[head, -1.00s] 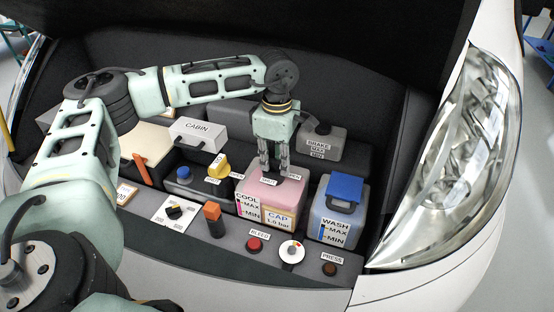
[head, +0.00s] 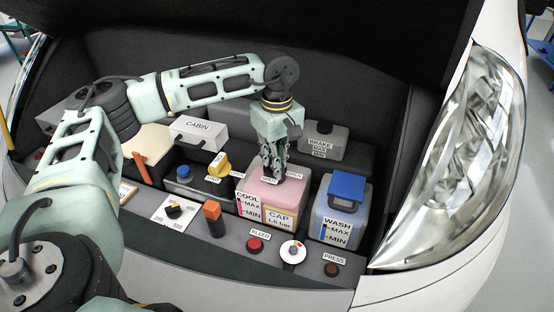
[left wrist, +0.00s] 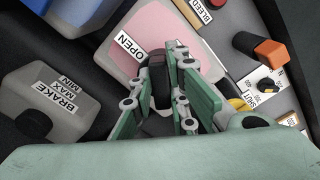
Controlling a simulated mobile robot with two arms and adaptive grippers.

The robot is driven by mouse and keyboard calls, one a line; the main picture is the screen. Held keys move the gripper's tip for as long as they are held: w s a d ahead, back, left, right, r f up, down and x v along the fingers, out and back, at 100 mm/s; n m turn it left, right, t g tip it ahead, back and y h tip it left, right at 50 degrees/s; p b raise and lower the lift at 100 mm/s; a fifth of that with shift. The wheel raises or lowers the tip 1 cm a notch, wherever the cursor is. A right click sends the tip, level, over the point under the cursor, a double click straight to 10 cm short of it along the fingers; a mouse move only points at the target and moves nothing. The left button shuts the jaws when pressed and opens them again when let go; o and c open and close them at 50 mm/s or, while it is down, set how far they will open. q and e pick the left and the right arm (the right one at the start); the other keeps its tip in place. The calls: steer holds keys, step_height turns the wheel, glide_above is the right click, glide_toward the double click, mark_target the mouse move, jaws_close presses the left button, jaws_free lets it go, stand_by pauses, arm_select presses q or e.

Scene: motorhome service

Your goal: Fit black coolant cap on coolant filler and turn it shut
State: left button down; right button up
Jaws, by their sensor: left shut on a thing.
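The coolant tank (head: 252,213) is a box with pink fluid, marked COOL with MAX and MIN lines and a CAP 1.0 bar label. My left gripper (head: 271,174) points down onto the top of this tank, with its fingers close together. In the left wrist view the fingers (left wrist: 168,72) are shut on the black coolant cap (left wrist: 157,60), which sits over the pink tank top (left wrist: 152,28). An OPEN label (left wrist: 129,48) lies beside it. The fingers hide most of the cap and the filler under it. My right gripper is not in view.
The WASH tank (head: 328,222) with its blue lid stands right of the coolant tank, and the BRAKE reservoir (head: 336,148) behind it. A yellow knob (head: 219,165) and an orange block (head: 213,217) stand to the left. A headlight (head: 458,165) bounds the right.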

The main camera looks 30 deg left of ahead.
arm_select(q)
steer(key=m+b, duration=0.1)
steer(key=m, duration=0.2)
steer(key=shift+s+f+m, duration=0.1)
steer(key=shift+s+m, duration=0.05)
steer(key=shift+m, duration=0.25)
steer(key=m, duration=0.3)
steer(key=shift+a, duration=0.15)
steer(key=shift+b, duration=0.3)
steer(key=c, duration=1.6)
jaws_free()
steer(key=shift+s, duration=0.1)
steer(key=shift+c, duration=0.2)
